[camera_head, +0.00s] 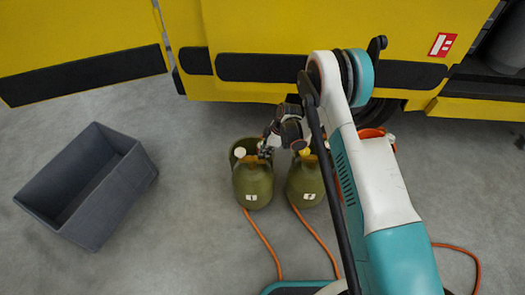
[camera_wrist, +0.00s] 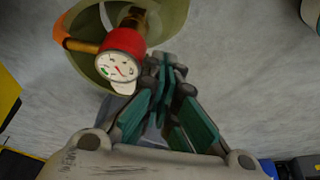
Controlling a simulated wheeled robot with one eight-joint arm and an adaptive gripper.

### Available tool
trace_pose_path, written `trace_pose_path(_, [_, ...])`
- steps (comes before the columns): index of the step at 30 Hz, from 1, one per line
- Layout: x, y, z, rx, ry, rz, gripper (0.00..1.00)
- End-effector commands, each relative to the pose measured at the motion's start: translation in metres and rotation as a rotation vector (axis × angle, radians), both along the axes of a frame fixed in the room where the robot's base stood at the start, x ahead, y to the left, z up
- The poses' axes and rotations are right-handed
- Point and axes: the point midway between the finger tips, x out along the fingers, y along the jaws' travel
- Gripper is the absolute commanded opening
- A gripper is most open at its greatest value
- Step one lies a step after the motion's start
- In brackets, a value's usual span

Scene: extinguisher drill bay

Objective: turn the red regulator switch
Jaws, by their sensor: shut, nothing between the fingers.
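In the wrist view the red regulator (camera_wrist: 124,41) carries a round white gauge (camera_wrist: 117,67) and sits inside the open green collar of a gas cylinder (camera_wrist: 172,20). An orange-brown pipe (camera_wrist: 82,46) joins it from the left. My gripper (camera_wrist: 160,65) is shut and empty, its fingertips just right of the gauge; I cannot tell whether they touch the regulator. In the head view my gripper (camera_head: 265,150) is at the top of the left green cylinder (camera_head: 253,187). The regulator cannot be made out there.
A second green cylinder (camera_head: 306,184) stands close on the right, partly behind my arm. Orange hoses (camera_head: 262,240) run along the floor. A grey open bin (camera_head: 127,190) stands at the left. A yellow vehicle (camera_head: 270,28) closes off the back. Floor between bin and cylinders is clear.

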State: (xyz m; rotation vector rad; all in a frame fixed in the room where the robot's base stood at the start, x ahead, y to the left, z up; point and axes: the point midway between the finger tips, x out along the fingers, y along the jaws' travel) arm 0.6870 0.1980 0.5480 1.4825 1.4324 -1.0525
Motion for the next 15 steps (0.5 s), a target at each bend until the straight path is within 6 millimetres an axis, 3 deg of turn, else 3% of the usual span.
trace_pose_path(9, [-0.001,-0.012,-0.006,0.000,0.000,0.000,0.00])
trace_pose_path(15, [0.000,-0.020,-0.012,0.165,-0.006,-0.003,0.00])
